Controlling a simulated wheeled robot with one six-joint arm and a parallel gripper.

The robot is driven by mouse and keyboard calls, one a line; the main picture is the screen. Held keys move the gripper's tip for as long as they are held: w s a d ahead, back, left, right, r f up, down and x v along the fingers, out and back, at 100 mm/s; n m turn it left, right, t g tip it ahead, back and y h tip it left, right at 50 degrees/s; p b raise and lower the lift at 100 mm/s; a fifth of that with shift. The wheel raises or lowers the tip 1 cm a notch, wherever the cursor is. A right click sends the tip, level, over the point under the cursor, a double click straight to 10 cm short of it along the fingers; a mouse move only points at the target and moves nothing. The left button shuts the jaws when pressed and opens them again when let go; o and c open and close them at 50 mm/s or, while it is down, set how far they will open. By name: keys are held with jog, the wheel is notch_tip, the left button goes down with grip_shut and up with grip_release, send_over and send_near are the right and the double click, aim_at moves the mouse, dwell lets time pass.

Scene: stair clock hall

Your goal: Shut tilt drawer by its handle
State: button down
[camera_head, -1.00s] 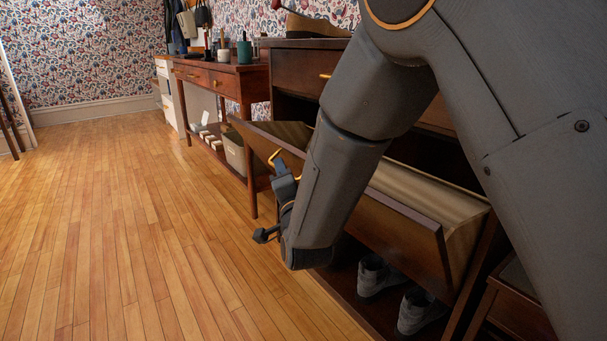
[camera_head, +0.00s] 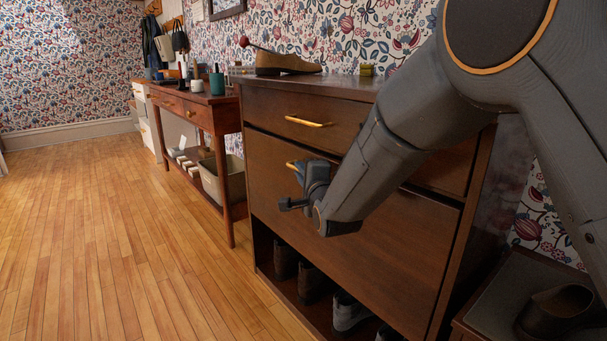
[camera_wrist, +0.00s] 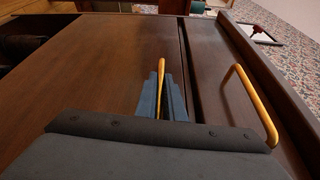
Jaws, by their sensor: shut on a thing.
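The tilt drawer (camera_head: 395,245) is the large brown front panel of the shoe cabinet. It stands upright, about flush with the cabinet. Its brass handle (camera_head: 292,166) is near the panel's upper edge, partly hidden by my gripper (camera_head: 306,173). In the wrist view the handle (camera_wrist: 161,72) stands between the blue-grey fingers of my gripper (camera_wrist: 164,98), which are shut on it. A narrow dark gap runs along the panel's upper edge in the wrist view.
A top drawer with its own brass handle (camera_head: 308,122) sits above. Shoes (camera_head: 349,312) stand on the open shelf below. A shoe (camera_head: 287,64) rests on the cabinet top. A console table (camera_head: 203,110) stands beyond, and a low bench (camera_head: 490,310) at right. Floor at left is clear.

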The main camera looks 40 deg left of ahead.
jog(key=shift+w+d+r, duration=0.1)
jog(key=shift+w+r, duration=0.05)
jog(key=shift+w, duration=0.15)
jog(key=c, duration=1.9)
grip_release()
jog(key=shift+w, duration=0.15)
jog(key=shift+o, duration=0.2)
jog(key=shift+s, duration=0.2)
jog(key=shift+s+d, duration=0.2)
jog(key=p+v, duration=0.2)
jog(key=v, duration=0.5)
